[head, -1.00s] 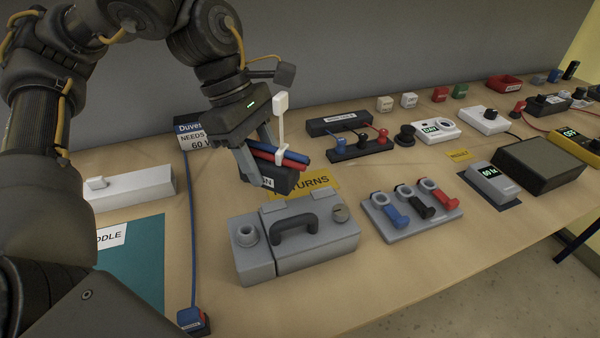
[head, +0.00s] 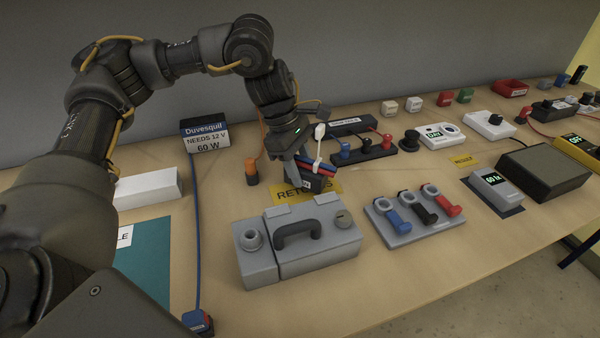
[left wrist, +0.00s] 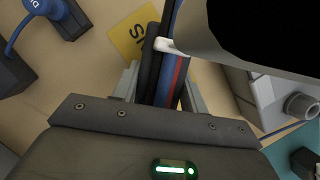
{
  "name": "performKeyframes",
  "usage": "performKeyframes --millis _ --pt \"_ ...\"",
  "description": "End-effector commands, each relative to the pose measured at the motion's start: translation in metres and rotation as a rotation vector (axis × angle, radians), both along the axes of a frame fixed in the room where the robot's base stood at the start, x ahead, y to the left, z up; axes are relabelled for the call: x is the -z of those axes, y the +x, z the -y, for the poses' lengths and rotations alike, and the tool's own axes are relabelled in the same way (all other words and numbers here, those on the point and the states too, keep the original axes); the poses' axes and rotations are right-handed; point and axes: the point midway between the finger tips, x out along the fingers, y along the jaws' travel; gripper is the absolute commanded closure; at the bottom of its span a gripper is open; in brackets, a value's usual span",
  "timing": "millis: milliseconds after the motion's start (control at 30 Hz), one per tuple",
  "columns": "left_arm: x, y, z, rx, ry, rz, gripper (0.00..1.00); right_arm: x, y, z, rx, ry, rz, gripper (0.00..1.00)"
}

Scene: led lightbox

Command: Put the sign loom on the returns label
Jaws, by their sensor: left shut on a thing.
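The sign loom (head: 322,171) is a bundle of blue, red and black leads with a white tie and a dark block. My left gripper (head: 302,172) is shut on it, fingers pointing down. The loom also shows between the fingers in the left wrist view (left wrist: 168,85). The yellow returns label (head: 286,193) lies on the table, partly hidden behind the gripper and loom; a corner of it shows in the left wrist view (left wrist: 130,35). The loom is over or just above the label; I cannot tell whether it touches. My right gripper is not in view.
A grey case with a black handle (head: 325,257) stands just in front of the label. A grey plate with coloured levers (head: 400,228) is to its right. A dark terminal block (head: 372,155) stands behind the loom. An orange-topped part (head: 251,172) stands left of the gripper.

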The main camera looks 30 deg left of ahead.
Motion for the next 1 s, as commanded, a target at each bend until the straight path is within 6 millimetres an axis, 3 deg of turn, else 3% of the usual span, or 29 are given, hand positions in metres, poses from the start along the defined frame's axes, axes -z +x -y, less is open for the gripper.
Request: performKeyframes --millis 167,467,500,633,1000 --pt "0.018 -0.001 -0.001 0.0 -0.001 -0.001 0.89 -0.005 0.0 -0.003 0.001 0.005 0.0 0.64" --pt "0.021 -0.001 0.0 0.0 -0.001 0.0 0.89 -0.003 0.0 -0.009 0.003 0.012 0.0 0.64" --pt "0.021 -0.001 0.0 -0.001 0.0 -0.001 0.54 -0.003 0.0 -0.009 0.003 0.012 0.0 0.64" --pt "0.021 -0.001 0.0 -0.001 0.0 -0.001 0.37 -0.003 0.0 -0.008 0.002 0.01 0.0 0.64" --pt "0.017 -0.001 -0.002 -0.001 0.0 0.001 0.35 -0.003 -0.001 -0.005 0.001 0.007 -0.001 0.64"
